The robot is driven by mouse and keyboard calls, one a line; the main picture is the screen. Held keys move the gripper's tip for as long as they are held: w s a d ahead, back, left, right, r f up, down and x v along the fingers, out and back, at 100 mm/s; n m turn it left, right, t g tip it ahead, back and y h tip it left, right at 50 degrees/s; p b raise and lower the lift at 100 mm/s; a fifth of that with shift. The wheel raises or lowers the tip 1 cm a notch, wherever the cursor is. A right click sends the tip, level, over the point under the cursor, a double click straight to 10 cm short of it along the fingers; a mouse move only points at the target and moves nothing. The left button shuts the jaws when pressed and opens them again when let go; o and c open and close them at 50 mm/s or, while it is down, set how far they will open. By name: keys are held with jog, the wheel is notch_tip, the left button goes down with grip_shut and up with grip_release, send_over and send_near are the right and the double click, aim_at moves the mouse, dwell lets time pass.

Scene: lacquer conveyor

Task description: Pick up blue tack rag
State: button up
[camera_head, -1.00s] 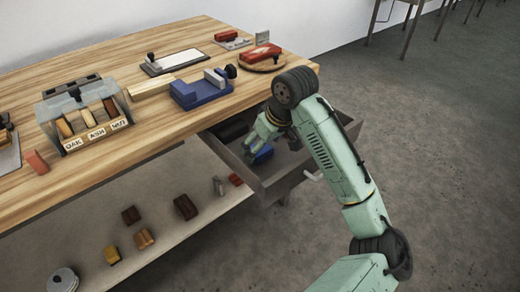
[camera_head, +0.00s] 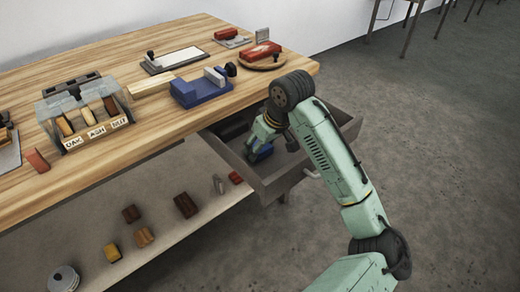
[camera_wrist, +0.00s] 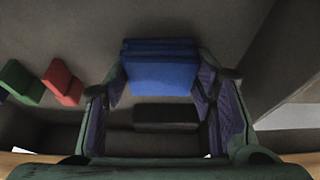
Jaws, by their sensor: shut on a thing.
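The blue tack rag (camera_head: 261,153) is at the open drawer (camera_head: 268,187), under my gripper (camera_head: 262,143). In the wrist view the rag (camera_wrist: 160,72) is a folded blue block between the two fingers of my gripper (camera_wrist: 161,82). The fingers are shut on its sides. In the head view my wrist and fingers partly cover the rag, and I cannot tell how far it is above the drawer floor.
A dark block (camera_wrist: 166,117) shows below the rag in the wrist view, with red (camera_wrist: 62,82) and green (camera_wrist: 22,82) blocks to the left. The drawer's walls surround my gripper. The wooden bench top (camera_head: 190,120) overhangs the drawer's back, with a blue holder (camera_head: 200,92) near its edge.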

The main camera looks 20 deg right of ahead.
jog(key=shift+r, duration=0.1)
jog(key=shift+c, duration=0.2)
notch_tip(320, 180, up, 10)
jog(key=shift+b, duration=0.35)
